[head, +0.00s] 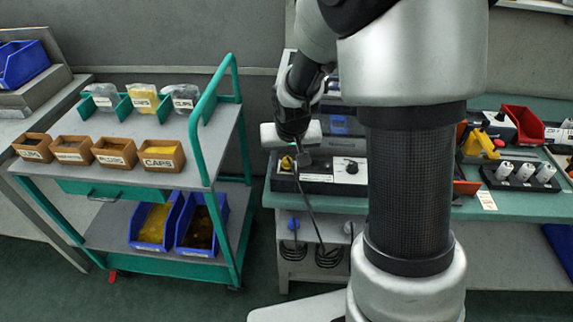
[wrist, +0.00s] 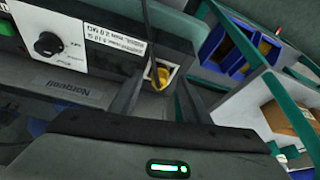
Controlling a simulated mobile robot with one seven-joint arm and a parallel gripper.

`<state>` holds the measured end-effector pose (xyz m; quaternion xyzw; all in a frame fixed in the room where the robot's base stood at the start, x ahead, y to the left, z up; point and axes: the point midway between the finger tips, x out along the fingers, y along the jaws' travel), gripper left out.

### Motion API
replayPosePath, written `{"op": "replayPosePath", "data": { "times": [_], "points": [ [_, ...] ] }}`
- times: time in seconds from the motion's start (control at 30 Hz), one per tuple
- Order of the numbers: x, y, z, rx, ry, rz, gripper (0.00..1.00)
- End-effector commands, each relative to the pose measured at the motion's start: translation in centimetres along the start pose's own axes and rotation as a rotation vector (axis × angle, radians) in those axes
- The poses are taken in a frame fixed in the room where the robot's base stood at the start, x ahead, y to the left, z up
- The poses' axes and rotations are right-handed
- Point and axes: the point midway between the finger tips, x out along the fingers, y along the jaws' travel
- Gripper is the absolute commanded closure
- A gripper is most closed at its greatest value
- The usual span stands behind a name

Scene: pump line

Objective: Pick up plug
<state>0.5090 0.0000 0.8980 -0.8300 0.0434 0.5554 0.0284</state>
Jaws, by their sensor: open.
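The plug (wrist: 160,77) appears as a small yellow piece in a white-framed opening at the end of a tester box (wrist: 95,45) in the wrist view. A dark cable (wrist: 148,25) runs up from it. In the head view yellow shows at the box's left end (head: 287,163), partly blocked by my gripper. My gripper (wrist: 168,92) is open, its dark fingers on either side of the yellow piece; I cannot tell whether they touch it. In the head view my gripper (head: 303,160) is just above the box's left end, and the cable hangs down past the bench edge.
The tester box lies on the green bench (head: 340,207). Coiled cables (head: 328,255) hang below its front edge. A green trolley (head: 215,130) with labelled bins stands to the left. A black holder of white cylinders (head: 522,177) and a red bin (head: 522,122) are at right.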

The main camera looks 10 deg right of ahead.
Motion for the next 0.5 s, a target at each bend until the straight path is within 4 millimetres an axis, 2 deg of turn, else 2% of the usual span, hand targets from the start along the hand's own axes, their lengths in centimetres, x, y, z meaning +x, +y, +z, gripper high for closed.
{"op": "replayPosePath", "data": {
  "times": [0.1, 0.33, 0.5],
  "points": [
    [0.91, 0.01, -0.01, 0.0, 0.0, 0.0, 0.57],
    [0.92, 0.0, -0.05, 0.001, 0.001, 0.0, 0.57],
    [0.91, 0.0, -0.04, 0.001, 0.001, -0.001, 0.85]
  ]
}}
